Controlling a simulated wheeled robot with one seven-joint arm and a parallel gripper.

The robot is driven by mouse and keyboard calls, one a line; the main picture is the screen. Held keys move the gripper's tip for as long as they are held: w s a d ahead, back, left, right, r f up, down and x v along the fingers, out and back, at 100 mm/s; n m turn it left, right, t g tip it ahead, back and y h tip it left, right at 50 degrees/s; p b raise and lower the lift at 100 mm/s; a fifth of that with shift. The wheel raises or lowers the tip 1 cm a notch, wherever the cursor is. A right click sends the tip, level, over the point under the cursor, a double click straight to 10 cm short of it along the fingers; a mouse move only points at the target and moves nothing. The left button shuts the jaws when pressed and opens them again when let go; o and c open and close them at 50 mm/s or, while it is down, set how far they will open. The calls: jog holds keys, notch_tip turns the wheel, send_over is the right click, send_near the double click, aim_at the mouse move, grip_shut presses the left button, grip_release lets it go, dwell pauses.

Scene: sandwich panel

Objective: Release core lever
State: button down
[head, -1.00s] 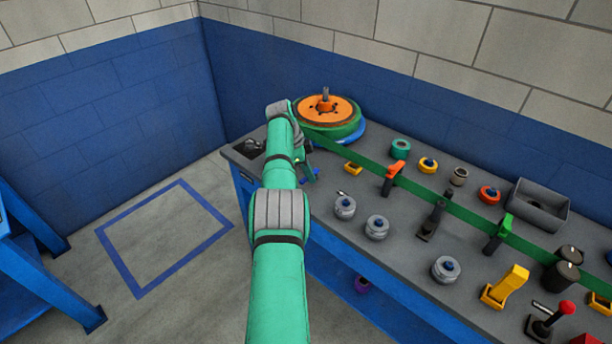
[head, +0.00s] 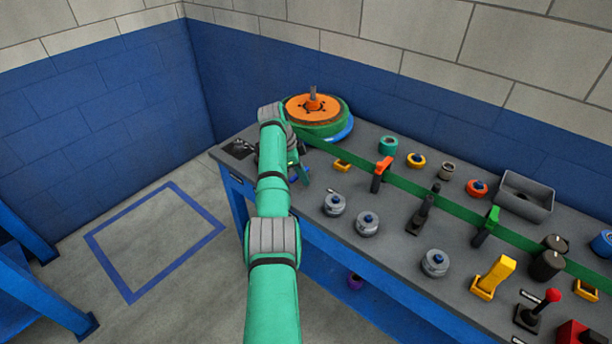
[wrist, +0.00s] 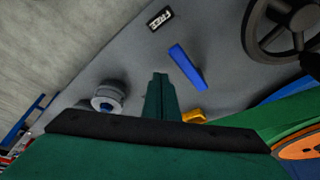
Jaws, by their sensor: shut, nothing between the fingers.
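A blue lever-like bar (wrist: 187,67) lies on the grey bench top in the wrist view, just right of my fingertips. I cannot tell whether it is the core lever. A small black-and-white label plate (wrist: 160,18) sits beyond it; its text is not clearly readable. In the head view my arm hides most of the gripper at the bench's left end.
An orange-topped reel (head: 313,104) with a green strip (head: 405,183) running right stands at the back. A dark handwheel (wrist: 283,28) is close on the right in the wrist view. A grey-and-blue spool (wrist: 108,96) and a yellow block (wrist: 193,116) are near the fingers.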

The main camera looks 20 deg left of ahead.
jog(key=shift+d, duration=0.95)
jog(key=w+v, duration=0.1)
jog(key=v, duration=0.9)
jog(key=shift+w+a, duration=0.2)
jog(key=shift+w, duration=0.4)
jog(key=shift+d, duration=0.1)
